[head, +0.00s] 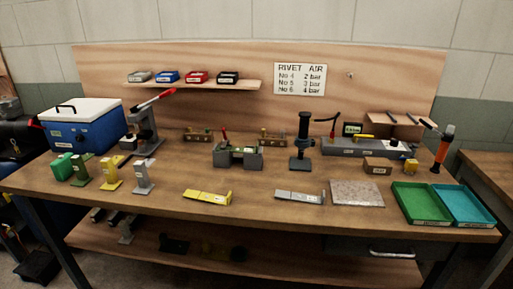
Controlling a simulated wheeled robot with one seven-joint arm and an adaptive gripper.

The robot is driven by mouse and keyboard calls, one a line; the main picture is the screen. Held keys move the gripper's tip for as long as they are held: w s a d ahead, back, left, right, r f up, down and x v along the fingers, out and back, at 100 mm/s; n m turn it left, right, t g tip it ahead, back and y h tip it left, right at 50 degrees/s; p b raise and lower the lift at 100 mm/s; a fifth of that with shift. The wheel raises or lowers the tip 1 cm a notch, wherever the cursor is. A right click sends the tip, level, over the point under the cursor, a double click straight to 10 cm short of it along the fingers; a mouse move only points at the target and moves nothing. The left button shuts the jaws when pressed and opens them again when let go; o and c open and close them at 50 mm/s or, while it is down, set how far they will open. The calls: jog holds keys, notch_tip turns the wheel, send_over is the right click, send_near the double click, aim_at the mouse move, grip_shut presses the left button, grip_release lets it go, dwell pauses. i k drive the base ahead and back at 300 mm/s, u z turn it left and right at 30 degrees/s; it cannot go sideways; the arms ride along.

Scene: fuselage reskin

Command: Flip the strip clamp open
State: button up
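A grey two-block fixture (238,155) stands at the middle of the bench, with a light strip-like piece across its top. A small upright lever with a red tip (224,134) rises at its left side; this looks like the strip clamp, but it is too small to tell for sure or to see whether it is shut. My gripper is not in view.
A black upright tool (302,143) stands right of the middle fixture. Yellow (207,197) and grey (299,195) angled plates lie in front. A blue cooler-like box (82,127) and red-handled press (145,125) stand left; green (421,203) and teal (465,205) trays lie right.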

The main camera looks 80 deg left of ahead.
aim_at(224, 142)
jog(key=u, duration=1.25)
jog(key=k, duration=0.1)
jog(key=u, duration=1.35)
